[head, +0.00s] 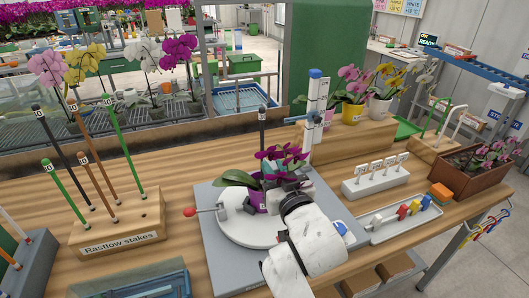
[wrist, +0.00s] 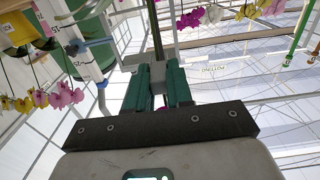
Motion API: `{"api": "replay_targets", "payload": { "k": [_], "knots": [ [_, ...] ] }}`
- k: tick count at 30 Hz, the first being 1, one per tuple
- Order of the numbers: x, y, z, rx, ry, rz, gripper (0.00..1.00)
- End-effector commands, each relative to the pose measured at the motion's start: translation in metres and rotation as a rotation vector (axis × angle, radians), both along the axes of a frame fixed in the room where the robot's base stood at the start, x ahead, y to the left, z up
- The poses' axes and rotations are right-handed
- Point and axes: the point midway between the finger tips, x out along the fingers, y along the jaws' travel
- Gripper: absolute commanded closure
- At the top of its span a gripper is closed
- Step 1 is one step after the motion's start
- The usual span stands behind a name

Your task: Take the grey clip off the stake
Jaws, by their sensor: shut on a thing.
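The dark stake (head: 262,128) stands upright in the potted orchid with magenta flowers (head: 283,158). It also shows in the wrist view (wrist: 157,32), running up from between my fingertips. My gripper (head: 277,183) is at the orchid, just in front of the stake. In the wrist view my gripper (wrist: 159,72) has its green fingers shut on the grey clip (wrist: 158,62), which sits at the stake. Whether the clip still touches the stake is hard to tell. In the head view the clip is hidden or lost among flowers and fingers.
The orchid's purple pot (head: 258,200) stands on a white turntable (head: 225,225) on a grey base. A white post (head: 314,105) rises close behind. A Rastlow stakes block (head: 120,220) is at left, a clip tray (head: 400,222) at right.

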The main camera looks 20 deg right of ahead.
Motion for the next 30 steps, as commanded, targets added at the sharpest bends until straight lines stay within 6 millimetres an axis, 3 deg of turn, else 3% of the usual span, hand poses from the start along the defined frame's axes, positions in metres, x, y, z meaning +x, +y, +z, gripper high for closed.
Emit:
{"api": "replay_targets", "payload": {
  "k": [30],
  "knots": [
    [-0.028,0.000,0.000,0.000,0.000,0.000,1.00]
  ]
}}
